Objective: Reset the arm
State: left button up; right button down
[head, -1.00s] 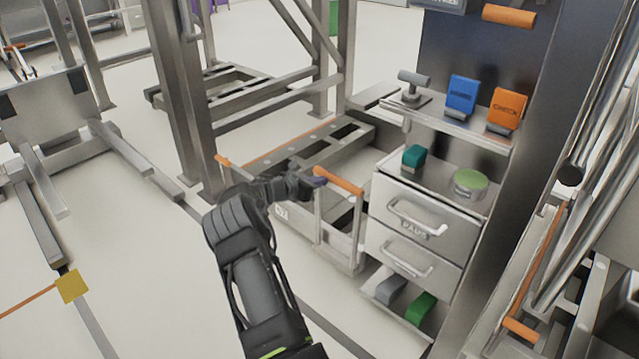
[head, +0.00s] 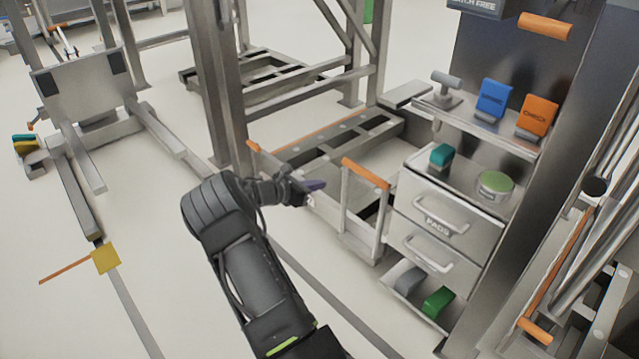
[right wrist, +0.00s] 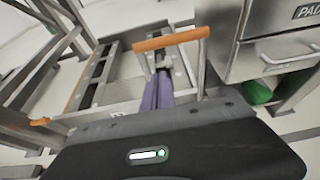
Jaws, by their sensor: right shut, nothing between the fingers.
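My right arm reaches up from the bottom middle of the head view. Its gripper (head: 314,186) is shut and empty, with purple fingertips, in front of a grey metal cart (head: 358,245) with orange-topped handles. In the right wrist view the gripper's purple fingers (right wrist: 158,92) are together, with nothing between them. The orange handle (right wrist: 170,39) of the cart stands just beyond them there. I cannot tell how large the gap between fingers and handle is. My left gripper is not in view.
A drawer cabinet (head: 436,214) with a shelf holding blue and orange blocks stands right of the cart. A steel frame (head: 215,80) rises behind my arm. A wheeled metal stand (head: 88,85) is at the left. Pale floor (head: 150,225) lies open left of my arm.

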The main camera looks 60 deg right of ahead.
dwell(0.5)
